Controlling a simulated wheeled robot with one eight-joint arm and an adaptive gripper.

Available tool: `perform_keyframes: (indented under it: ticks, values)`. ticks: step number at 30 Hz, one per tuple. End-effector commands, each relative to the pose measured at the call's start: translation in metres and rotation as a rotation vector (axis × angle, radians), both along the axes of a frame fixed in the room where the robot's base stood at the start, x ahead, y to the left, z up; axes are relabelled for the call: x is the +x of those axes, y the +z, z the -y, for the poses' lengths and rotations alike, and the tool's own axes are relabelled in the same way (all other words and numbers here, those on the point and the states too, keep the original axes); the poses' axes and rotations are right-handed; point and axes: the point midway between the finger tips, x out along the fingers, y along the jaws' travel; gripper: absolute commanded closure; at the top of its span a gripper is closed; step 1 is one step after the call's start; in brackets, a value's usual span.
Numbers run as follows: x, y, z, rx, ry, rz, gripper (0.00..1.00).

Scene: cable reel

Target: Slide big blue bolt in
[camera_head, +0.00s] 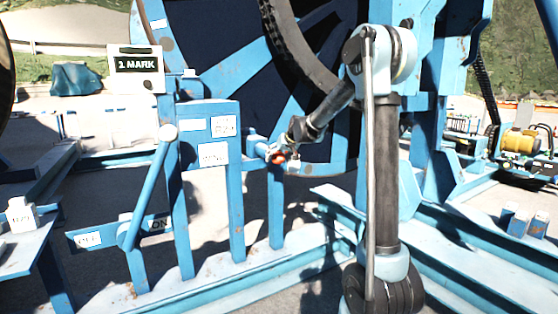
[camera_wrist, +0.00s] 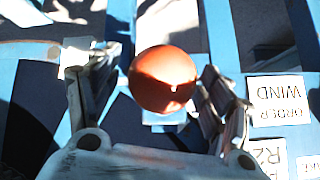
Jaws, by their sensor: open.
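The big blue bolt (camera_head: 258,145) sticks out sideways from the right of the blue post frame, at mid height. A red-orange ball knob (camera_head: 279,157) is at its outer end. In the wrist view the round knob (camera_wrist: 163,79) is between the two fingers, and it hides most of what lies behind it. My gripper (camera_head: 291,150) is at the knob, coming from the right. The fingers (camera_wrist: 155,82) are open on both sides of the knob, with a visible gap at least on the right. How far the bolt sits in its hole is hidden.
A large blue reel (camera_head: 215,75) stands behind. A blue lever with a white knob (camera_head: 168,132) stands left of the posts, above OFF and ON labels. White label plates (camera_head: 214,154) are on the frame. Blue base rails (camera_head: 290,262) run along the floor.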

Motion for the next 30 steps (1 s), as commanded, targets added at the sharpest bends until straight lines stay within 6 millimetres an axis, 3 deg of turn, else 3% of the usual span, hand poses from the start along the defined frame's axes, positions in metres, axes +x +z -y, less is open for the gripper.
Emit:
perform_keyframes:
  ticks: [2, 9, 10, 17, 30]
  values:
    - [0.000, 0.000, 0.000, 0.000, 0.000, 0.000, 0.32]
    - [0.000, 0.000, 0.000, -0.001, -0.001, 0.000, 0.86]
    - [0.000, 0.000, 0.000, -0.001, -0.001, 0.000, 0.90]
    - [0.013, 0.000, -0.008, -0.001, 0.000, 0.001, 0.90]
    - [0.075, 0.001, -0.048, -0.001, -0.001, 0.003, 0.90]
